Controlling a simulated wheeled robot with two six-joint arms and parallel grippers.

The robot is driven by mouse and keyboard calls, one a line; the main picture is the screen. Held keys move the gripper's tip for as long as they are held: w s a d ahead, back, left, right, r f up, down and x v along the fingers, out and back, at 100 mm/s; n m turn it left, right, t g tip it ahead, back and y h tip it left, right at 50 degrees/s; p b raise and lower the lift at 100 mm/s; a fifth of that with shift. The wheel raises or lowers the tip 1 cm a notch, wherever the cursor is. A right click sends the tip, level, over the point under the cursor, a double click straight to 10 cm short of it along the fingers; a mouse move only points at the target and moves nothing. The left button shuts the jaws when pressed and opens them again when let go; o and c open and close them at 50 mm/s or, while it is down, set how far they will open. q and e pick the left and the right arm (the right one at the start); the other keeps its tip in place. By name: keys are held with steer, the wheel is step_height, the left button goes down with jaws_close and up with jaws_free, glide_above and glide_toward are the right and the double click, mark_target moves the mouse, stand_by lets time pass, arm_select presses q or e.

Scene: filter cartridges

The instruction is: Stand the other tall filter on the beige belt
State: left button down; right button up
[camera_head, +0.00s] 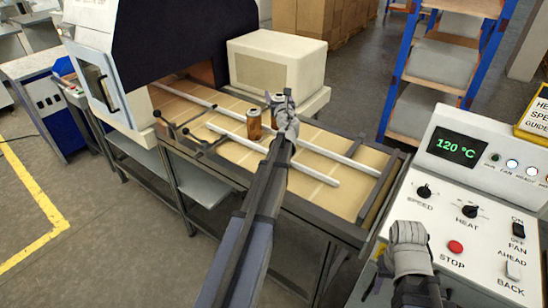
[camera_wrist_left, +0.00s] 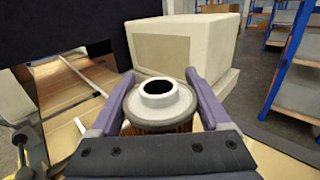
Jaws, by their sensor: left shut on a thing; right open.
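A tall filter (camera_head: 254,126) with an orange-brown pleated body and a grey top stands upright on the beige belt (camera_head: 318,163). My left gripper (camera_head: 279,99) is a little behind and to the right of it, shut on a second filter (camera_head: 275,117). In the left wrist view this held filter (camera_wrist_left: 160,99) is upright between the purple fingers (camera_wrist_left: 161,92), its grey cap with a dark round hole on top. Its lower end is hidden, so I cannot tell if it touches the belt. My right gripper (camera_head: 408,235) is open above the control panel.
Pale rails (camera_head: 260,145) run along the belt, and dark rods with knobs (camera_head: 186,130) reach over its near edge. A cream box (camera_head: 276,68) stands behind the belt. The control panel (camera_head: 470,215), with knobs and a 120 °C display, is at right. The belt's right part is bare.

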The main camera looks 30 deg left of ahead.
arm_select(q)
steer(key=shift+s+a, duration=0.1)
steer(key=shift+a, duration=0.1)
step_height(320, 180, down, 6)
steer(key=b, duration=0.6)
steer(key=shift+f, duration=0.15)
step_height(320, 180, down, 4)
steer(key=b, duration=0.4)
jaws_free()
